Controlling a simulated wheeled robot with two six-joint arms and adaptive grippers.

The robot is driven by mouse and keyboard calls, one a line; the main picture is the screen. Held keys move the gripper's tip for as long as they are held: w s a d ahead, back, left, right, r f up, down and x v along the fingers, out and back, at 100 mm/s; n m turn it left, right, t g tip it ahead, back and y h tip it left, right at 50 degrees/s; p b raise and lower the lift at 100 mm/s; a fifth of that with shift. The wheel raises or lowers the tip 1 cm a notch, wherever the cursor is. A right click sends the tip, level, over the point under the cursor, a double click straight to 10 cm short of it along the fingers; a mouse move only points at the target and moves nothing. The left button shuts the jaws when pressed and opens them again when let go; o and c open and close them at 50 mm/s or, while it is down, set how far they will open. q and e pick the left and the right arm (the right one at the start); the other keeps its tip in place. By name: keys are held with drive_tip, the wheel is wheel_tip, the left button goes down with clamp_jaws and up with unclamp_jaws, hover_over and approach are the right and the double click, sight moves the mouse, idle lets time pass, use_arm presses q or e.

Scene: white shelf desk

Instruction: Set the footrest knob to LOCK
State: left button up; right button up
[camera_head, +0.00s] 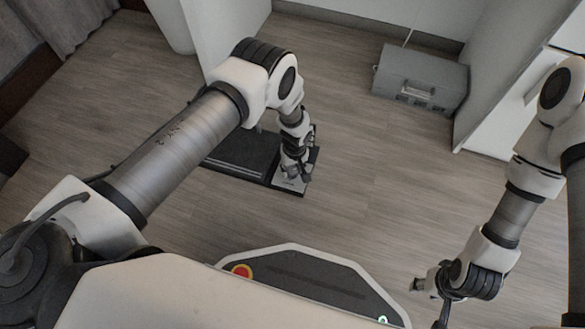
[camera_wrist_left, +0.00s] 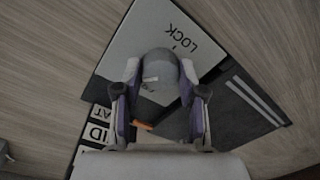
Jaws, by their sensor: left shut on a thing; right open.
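The dark footrest (camera_head: 240,152) lies on the floor under my left arm. A light plate (camera_head: 287,186) at its right end bears the knob, which my gripper hides in the head view. In the left wrist view the round grey knob (camera_wrist_left: 158,66) stands on the plate (camera_wrist_left: 130,42), close to the printed word LOCK (camera_wrist_left: 180,38). A pale mark shows on the knob; I cannot tell its exact setting. My left gripper (camera_head: 293,176) points down and is shut on the knob, a finger on each side (camera_wrist_left: 160,92). My right gripper (camera_head: 428,304) is open and empty at the lower right.
A grey toolbox (camera_head: 420,78) stands on the floor by the back wall. A white shelf desk panel (camera_head: 222,35) rises behind the footrest, and white furniture (camera_head: 510,90) stands at right. The floor between footrest and toolbox is clear. Partial labels (camera_wrist_left: 97,135) show beside the plate.

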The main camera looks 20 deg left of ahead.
use_arm(q)
drive_tip(key=m, duration=0.3)
drive_tip(key=shift+m, duration=0.4)
drive_tip(key=m, duration=0.3)
drive_tip(key=shift+m, duration=0.3)
drive_tip(key=m+p, duration=0.1)
drive_tip(key=m, duration=0.5)
drive_tip(key=shift+s+t+p, duration=0.1)
drive_tip(key=shift+t+p, duration=0.25)
drive_tip(key=shift+t, duration=0.05)
drive_tip(key=m, duration=0.3)
drive_tip(key=shift+m+p, duration=0.4)
drive_tip(key=m, duration=0.3)
drive_tip(key=shift+m+p, duration=0.3)
drive_tip(key=shift+p, duration=0.1)
drive_tip(key=m+p, duration=0.1)
drive_tip(key=m, duration=0.5)
drive_tip(key=shift+m+h, duration=0.3)
